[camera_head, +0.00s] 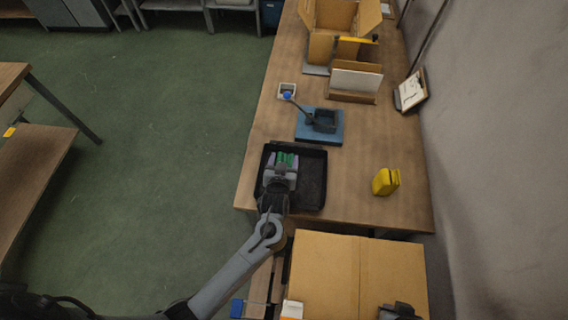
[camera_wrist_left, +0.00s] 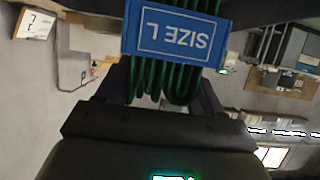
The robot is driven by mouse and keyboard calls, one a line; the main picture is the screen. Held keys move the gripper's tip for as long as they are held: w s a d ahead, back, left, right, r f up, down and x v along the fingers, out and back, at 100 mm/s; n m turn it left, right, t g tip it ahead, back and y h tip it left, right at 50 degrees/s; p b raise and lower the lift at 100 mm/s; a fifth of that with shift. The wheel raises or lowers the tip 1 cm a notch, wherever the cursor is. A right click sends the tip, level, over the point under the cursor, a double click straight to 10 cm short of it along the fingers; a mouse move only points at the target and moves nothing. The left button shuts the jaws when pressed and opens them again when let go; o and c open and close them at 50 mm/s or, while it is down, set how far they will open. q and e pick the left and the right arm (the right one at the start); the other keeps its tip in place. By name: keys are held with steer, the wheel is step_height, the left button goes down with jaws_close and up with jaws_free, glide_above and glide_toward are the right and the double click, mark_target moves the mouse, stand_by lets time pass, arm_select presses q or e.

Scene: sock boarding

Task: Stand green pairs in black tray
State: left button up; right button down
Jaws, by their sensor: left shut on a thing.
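The black tray (camera_head: 314,182) lies on the near left part of the wooden table. My left gripper (camera_head: 282,168) is over its left part, shut on a green sock pair (camera_head: 287,158). In the left wrist view the green pair (camera_wrist_left: 165,82) hangs in folds between the fingers, with a blue "SIZE L" band (camera_wrist_left: 176,32) around it. Whether the pair touches the tray floor is hidden. A dark part at the bottom right edge of the head view may be my right gripper (camera_head: 400,312); its jaws do not show.
A blue stand (camera_head: 333,138) with a dark fixture is just behind the tray. A yellow object (camera_head: 385,181) stands to the right. A large cardboard box (camera_head: 350,275) is in front of the table. Cardboard holders (camera_head: 340,45) and a clipboard (camera_head: 411,92) are farther back. Bare table lies right of the tray.

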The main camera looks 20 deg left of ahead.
arm_select(q)
steer(key=shift+f, duration=0.65)
arm_select(e)
steer(key=shift+s+d+f, duration=0.1)
steer(key=shift+f, duration=0.05)
arm_select(q)
steer(key=shift+f, duration=0.1)
steer(key=o, duration=1.1)
steer(key=shift+f, duration=0.1)
